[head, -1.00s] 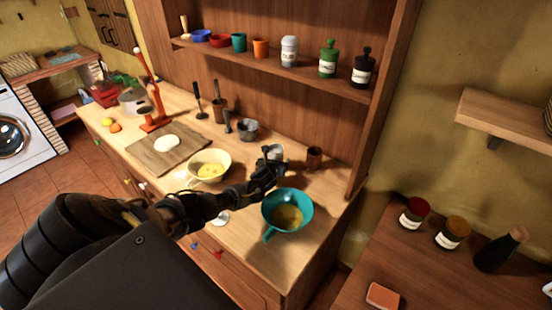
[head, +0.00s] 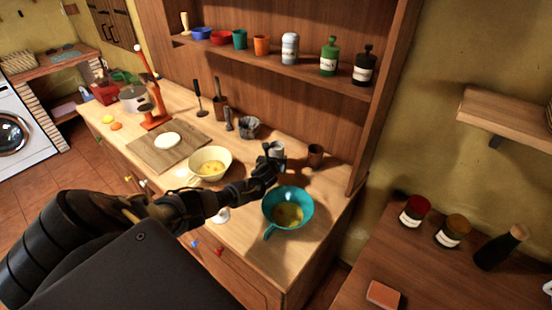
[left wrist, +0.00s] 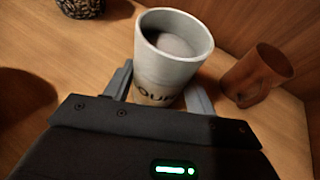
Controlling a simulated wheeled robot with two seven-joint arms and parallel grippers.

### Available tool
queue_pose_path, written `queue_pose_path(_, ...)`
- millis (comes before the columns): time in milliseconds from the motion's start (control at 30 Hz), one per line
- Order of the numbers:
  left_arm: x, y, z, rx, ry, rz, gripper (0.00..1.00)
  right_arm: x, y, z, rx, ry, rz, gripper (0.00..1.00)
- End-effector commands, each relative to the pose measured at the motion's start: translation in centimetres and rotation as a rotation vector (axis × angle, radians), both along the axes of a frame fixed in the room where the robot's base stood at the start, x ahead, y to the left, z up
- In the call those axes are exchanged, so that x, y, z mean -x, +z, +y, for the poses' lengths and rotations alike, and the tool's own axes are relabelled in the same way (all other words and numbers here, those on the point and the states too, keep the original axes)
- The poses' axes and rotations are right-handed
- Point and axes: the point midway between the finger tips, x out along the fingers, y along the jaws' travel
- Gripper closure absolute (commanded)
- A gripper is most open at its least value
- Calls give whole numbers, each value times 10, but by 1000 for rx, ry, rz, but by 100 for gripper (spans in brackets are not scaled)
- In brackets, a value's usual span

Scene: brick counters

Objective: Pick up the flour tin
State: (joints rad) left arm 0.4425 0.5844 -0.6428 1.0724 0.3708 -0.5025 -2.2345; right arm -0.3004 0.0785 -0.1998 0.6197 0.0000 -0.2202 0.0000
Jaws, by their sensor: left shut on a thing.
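The flour tin (head: 277,149) is a pale grey, open-topped cup-shaped tin at the back of the wooden counter. In the left wrist view the tin (left wrist: 174,62) shows part of a dark label ending in "OUR" and a pale filling. My left gripper (head: 269,162) is at the tin's near side. In the left wrist view its fingers (left wrist: 158,92) lie on both sides of the tin and are shut on it. The tin is upright; I cannot tell whether its base touches the counter. My right gripper is not in view.
A brown cup (head: 315,156) stands just right of the tin. A teal bowl (head: 287,209) and a cream bowl (head: 210,164) stand nearby on the counter. A stone mortar (head: 249,127) is behind left. A shelf (head: 300,70) with jars hangs above.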

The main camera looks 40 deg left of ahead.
Motion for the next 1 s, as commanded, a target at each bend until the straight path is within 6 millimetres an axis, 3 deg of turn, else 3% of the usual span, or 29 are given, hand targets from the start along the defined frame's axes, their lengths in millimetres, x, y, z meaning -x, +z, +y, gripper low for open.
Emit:
queue_pose_path(233,-1,33,1,-2,-3,-7,77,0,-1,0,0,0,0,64)
queue_pose_path(533,40,86,-30,-1,-5,-6,77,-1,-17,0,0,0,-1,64)
queue_pose_path(733,79,105,-61,3,-6,-4,77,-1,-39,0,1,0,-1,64)
queue_pose_path(1000,102,126,-80,0,-2,-5,77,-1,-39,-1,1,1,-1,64)
